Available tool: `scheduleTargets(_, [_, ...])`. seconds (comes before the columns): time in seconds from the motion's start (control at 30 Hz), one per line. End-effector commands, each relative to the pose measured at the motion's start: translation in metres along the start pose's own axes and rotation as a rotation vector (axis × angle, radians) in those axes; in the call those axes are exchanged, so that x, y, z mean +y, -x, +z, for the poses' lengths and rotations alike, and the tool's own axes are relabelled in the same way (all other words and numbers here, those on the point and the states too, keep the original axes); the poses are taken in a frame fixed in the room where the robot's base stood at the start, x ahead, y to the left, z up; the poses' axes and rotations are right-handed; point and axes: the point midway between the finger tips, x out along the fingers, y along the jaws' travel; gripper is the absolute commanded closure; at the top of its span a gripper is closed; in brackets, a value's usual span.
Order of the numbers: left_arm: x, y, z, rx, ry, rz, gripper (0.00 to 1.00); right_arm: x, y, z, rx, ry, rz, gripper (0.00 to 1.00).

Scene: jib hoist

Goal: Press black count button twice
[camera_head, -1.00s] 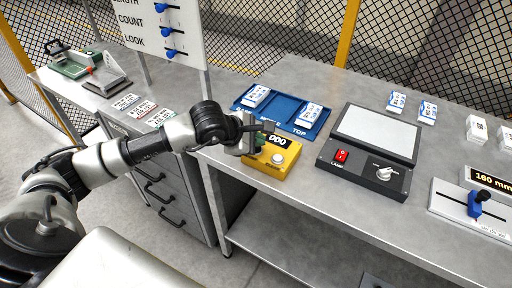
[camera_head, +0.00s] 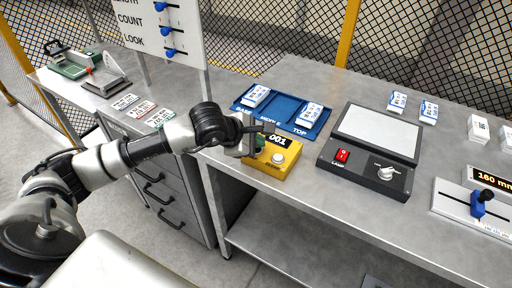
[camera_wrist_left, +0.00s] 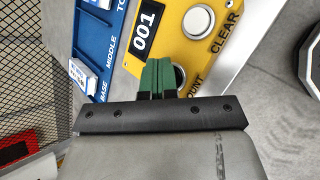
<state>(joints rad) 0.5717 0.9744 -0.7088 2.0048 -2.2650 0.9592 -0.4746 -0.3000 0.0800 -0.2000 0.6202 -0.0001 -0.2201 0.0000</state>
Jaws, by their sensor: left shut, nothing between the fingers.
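The yellow counter box (camera_head: 272,168) sits at the front left edge of the metal bench. Its display (camera_wrist_left: 145,32) reads 001 in the left wrist view. The white clear button (camera_wrist_left: 198,21) is in plain sight and also shows in the head view (camera_head: 278,158). The black count button (camera_wrist_left: 180,76) is mostly hidden behind my left gripper's green fingertips (camera_wrist_left: 158,66); only a dark edge shows. My left gripper (camera_head: 259,143) is shut and empty, with its tips at the button. I cannot tell whether they touch it. My right gripper is not in view.
A blue tray (camera_head: 279,111) with white card stacks lies just behind the counter. A dark lamp box (camera_head: 360,178) with a red switch stands to the right. A slider unit (camera_head: 476,207) is at the far right. A sign board (camera_head: 185,15) rises behind my left arm.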

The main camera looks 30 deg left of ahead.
Motion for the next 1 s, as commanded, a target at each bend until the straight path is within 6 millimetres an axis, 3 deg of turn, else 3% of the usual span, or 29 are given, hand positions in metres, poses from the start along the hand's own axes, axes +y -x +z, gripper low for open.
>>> scheduleTargets(0.47, [-0.002, -0.002, -0.001, 0.002, 0.001, -0.003, 1.00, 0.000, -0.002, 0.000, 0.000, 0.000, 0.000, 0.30])
scheduleTargets(1.0, [0.008, 0.011, 0.007, 0.002, 0.001, -0.002, 1.00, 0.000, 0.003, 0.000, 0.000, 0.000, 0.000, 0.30])
